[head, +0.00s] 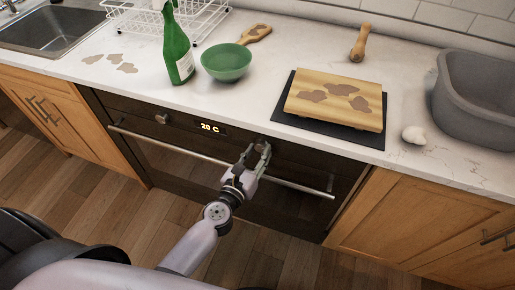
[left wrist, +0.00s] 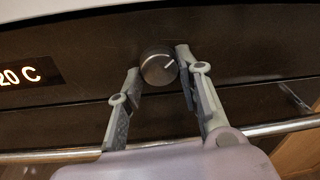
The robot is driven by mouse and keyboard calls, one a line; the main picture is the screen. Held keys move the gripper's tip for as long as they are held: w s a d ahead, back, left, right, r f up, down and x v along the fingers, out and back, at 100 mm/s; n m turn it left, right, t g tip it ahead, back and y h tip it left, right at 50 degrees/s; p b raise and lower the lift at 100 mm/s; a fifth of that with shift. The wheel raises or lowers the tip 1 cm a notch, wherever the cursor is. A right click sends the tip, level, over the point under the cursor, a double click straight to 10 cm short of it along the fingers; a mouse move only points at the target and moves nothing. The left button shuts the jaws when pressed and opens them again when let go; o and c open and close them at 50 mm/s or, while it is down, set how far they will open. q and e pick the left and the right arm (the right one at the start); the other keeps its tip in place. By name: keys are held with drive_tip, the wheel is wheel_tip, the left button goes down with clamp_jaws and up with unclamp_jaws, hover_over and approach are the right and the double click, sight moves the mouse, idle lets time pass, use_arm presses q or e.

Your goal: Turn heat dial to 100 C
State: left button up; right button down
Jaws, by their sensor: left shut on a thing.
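A black oven front (head: 135,107) is under the counter, with a lit display (head: 210,127) that reads 20 C. The display also shows at the left edge of the left wrist view (left wrist: 30,77). The round dark heat dial (left wrist: 158,68) is to the right of the display; its white mark points up and right. My left gripper (head: 256,152) is at the dial, with one finger on each side of it in the left wrist view (left wrist: 158,72), shut on it. In the head view the fingers partly cover the dial. My right gripper is not in view.
A second knob (head: 162,118) is left of the display. A metal oven handle (head: 180,149) runs below the dial, close under my gripper. On the counter above are a green bottle (head: 177,50), a green bowl (head: 226,64) and a wooden board (head: 333,87).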

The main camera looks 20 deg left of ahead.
use_arm(q)
drive_tip(key=m+y+p, duration=0.1)
drive_tip(key=m+p, duration=0.2)
drive_tip(key=m, duration=0.2)
drive_tip(key=shift+r+m, duration=0.15)
drive_tip(key=shift+m, duration=0.25)
drive_tip(key=m+y+p, duration=0.1)
drive_tip(key=m+p, duration=0.1)
drive_tip(key=m, duration=0.3)
idle(0.5)
drive_tip(key=o, duration=1.2)
drive_tip(key=shift+c, duration=0.2)
drive_tip(key=shift+s, duration=0.2)
drive_tip(key=s+r, duration=0.1)
drive_tip(key=s, duration=1)
drive_tip(key=shift+s+r, duration=0.15)
drive_tip(key=shift+s, duration=0.15)
